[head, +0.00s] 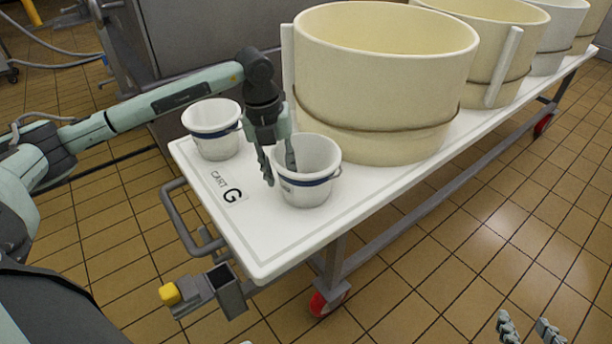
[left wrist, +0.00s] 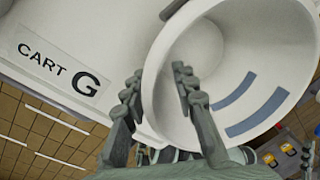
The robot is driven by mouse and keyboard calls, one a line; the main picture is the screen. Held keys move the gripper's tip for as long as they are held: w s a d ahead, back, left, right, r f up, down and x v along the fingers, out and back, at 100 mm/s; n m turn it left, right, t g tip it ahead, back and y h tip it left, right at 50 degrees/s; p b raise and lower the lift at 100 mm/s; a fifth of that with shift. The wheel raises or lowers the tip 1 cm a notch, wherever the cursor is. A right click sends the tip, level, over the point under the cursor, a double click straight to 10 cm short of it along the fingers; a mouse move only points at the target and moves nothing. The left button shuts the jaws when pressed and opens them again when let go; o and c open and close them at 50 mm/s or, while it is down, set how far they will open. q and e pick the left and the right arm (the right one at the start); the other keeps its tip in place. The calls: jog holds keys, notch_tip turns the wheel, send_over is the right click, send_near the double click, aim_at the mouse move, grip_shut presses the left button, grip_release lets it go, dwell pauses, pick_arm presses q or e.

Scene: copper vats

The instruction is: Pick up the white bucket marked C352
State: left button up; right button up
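Two small white buckets with blue bands stand on the white cart top. The nearer bucket (head: 306,180) is under my left gripper, and the farther bucket (head: 214,142) is to its left. No C352 marking is readable on either. My left gripper (head: 280,172) is open, pointing down astride the nearer bucket's left wall. In the left wrist view, one finger of the gripper (left wrist: 158,84) is inside the bucket (left wrist: 255,55) and the other is outside, with gaps to the wall. My right gripper (head: 526,326) is open and empty at the bottom right, over the floor.
The cart (head: 262,240) carries a "CART G" label (head: 228,188). A large cream tub (head: 385,95) stands close behind the nearer bucket, with more tubs (head: 490,45) further along. A grey handle (head: 185,225) sticks out at the cart's left end. Tiled floor (head: 480,240) lies open at right.

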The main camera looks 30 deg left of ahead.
pick_arm(q)
grip_shut()
jog(key=shift+r, duration=0.15)
